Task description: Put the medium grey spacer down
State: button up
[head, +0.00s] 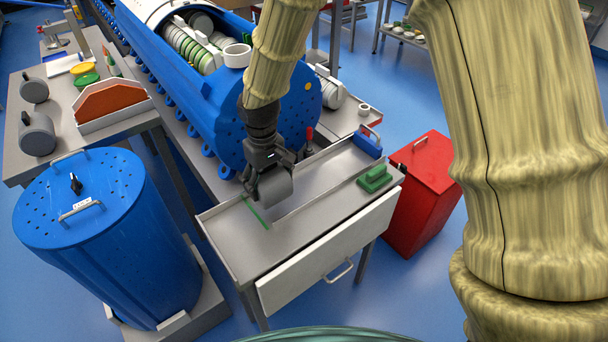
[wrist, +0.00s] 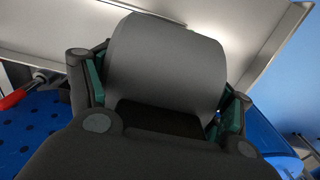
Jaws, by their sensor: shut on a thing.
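The medium grey spacer (wrist: 168,65) is a dark grey cylinder held between the green-padded fingers of my gripper (wrist: 165,100) in the wrist view. In the head view my gripper (head: 266,182) is shut on the spacer (head: 275,187), over the left part of a grey metal bench top (head: 310,222). The spacer is close above the bench; I cannot tell whether it touches. A thin green line (head: 257,213) on the bench top lies just below and left of it. My arm hides part of the area behind the gripper.
A green block (head: 375,178) and a blue carrier (head: 367,145) stand on the bench's right part. A large blue perforated cylinder (head: 290,130) lies behind. A blue drum (head: 100,235) stands left, a red bin (head: 422,190) right. Two dark grey cylinders (head: 37,132) lie on the left table.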

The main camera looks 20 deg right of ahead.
jog(key=shift+w+d+f+p, duration=0.6)
jog(key=shift+w+d+f, duration=0.15)
jog(key=shift+d, duration=1)
jog(key=shift+w+d+f+p, duration=0.65)
jog(key=shift+d+f, duration=0.15)
jog(key=shift+d, duration=0.9)
jog(key=shift+w+d+f+p, duration=0.55)
jog(key=shift+w+d+f, duration=0.2)
jog(key=shift+d, duration=1)
jog(key=shift+s+f, duration=0.1)
jog(key=shift+f, duration=0.35)
jog(key=shift+f, duration=0.15)
jog(key=o, duration=1.4)
jog(key=shift+c, duration=0.2)
